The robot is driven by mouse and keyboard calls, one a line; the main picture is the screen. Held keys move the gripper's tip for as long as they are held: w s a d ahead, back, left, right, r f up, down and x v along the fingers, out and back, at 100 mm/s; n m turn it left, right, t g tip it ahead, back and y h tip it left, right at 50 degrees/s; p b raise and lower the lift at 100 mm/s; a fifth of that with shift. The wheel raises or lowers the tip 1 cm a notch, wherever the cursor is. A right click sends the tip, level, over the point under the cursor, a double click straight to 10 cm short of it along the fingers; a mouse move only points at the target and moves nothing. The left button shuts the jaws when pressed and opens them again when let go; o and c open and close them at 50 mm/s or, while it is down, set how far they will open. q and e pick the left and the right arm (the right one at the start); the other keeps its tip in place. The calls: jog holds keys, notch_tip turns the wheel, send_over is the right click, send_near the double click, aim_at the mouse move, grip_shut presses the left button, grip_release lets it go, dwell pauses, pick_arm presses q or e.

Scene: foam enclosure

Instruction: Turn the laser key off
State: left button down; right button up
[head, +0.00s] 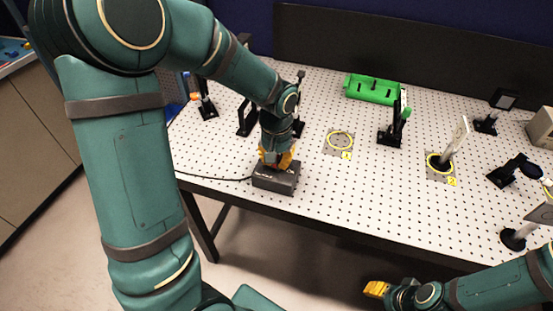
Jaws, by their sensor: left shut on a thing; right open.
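A dark grey box (276,181) with a black cable stands at the front left edge of the white perforated table and looks like the laser's control box. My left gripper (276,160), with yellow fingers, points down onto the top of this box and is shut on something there. The key itself is hidden by the fingers, so its angle cannot be seen. My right gripper (376,289), also yellow-fingered, is open and empty, low at the bottom right, in front of the table.
The perforated table (330,200) carries a green component (372,89), a mount with a yellow ring (339,142), a post with a yellow-ringed base (440,162) and several black optic mounts. A black cable (215,178) runs left from the box. The table's front middle is clear.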

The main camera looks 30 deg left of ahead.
pick_arm(q)
jog(key=shift+s, duration=0.1)
jog(key=c, duration=1.1)
grip_release()
notch_tip(320, 180, up, 12)
jog(key=shift+f, duration=0.1)
